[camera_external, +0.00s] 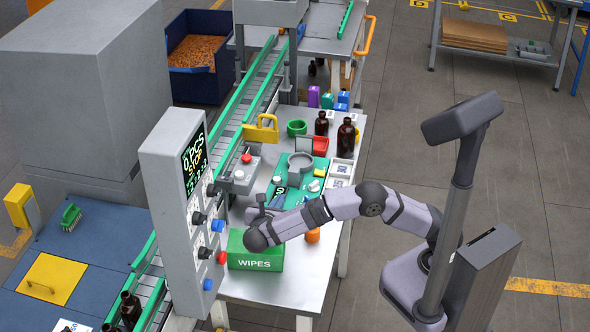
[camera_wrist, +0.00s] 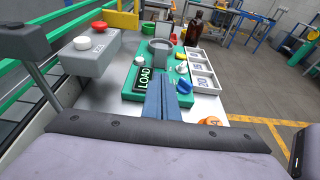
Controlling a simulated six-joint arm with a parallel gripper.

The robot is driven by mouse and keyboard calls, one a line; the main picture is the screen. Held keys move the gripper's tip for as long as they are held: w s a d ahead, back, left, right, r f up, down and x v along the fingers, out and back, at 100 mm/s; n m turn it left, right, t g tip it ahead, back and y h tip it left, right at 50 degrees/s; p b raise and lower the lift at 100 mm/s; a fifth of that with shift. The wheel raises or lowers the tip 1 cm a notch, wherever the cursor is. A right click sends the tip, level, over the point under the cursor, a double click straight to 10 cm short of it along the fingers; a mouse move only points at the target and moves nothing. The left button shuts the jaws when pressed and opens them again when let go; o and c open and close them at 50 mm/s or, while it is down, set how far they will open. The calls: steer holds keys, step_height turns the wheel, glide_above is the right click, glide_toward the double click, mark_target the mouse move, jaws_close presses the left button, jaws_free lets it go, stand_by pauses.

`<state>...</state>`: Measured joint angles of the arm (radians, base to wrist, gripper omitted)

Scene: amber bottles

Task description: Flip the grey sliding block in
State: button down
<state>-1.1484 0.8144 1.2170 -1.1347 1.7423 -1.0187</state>
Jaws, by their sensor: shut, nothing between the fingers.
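A green fixture plate (camera_external: 317,187) lies on the grey table, and it also shows in the wrist view (camera_wrist: 133,92). A grey round holder (camera_external: 300,161) stands at its back; the wrist view shows the holder (camera_wrist: 161,47) beyond my fingers. I cannot single out a grey sliding block for certain; my fingers hide part of the plate. A black LOAD sign (camera_wrist: 146,78) and a white knob (camera_wrist: 182,68) are on the plate. My gripper (camera_external: 262,201) is shut and empty, near the plate's front left; its fingertips (camera_wrist: 168,80) appear over the plate in the wrist view.
A green WIPES box (camera_external: 256,262) sits at the table's front, close to my wrist. A grey button box (camera_external: 241,176) is left of the plate. Amber bottles (camera_external: 345,138) stand at the back right beside white trays (camera_wrist: 203,72). An orange object (camera_external: 312,236) is near the right edge.

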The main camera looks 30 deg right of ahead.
steer(key=p, duration=0.4)
glide_toward(293, 172)
steer(key=w+d+f, duration=0.3)
steer(key=shift+w+d, duration=0.5)
steer(key=shift+w, duration=0.05)
steer(key=shift+d, duration=0.1)
steer(key=w+d, duration=0.2)
steer(key=w, duration=0.1)
steer(key=shift+d, duration=0.4)
steer(key=shift+s, duration=0.1)
steer(key=shift+a, duration=0.15)
